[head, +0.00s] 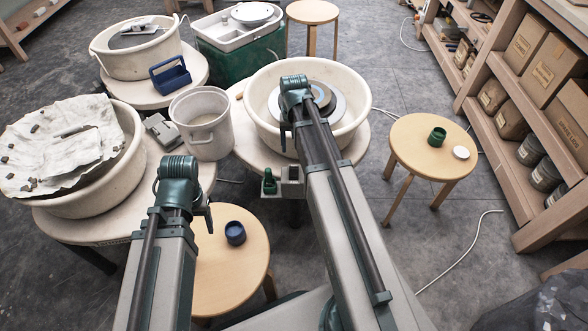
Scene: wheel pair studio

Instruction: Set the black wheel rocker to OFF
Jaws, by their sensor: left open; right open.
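I cannot make out the black wheel rocker or its marking. A wheel with a round grey head (346,106) in a cream basin (262,127) stands at the centre. A small grey box (291,184) sits at its front edge, with a green item beside it. Another grey box (161,129) lies by the left basin. My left gripper (205,218) points down above the front stool, open, mostly behind its wrist. My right gripper (284,138) points down over the left part of the centre basin, open, partly hidden by my arm. I see nothing held in either.
A white bucket (203,124) stands between the basins. A cloth-covered basin (112,191) is at left. Shelves line the right.

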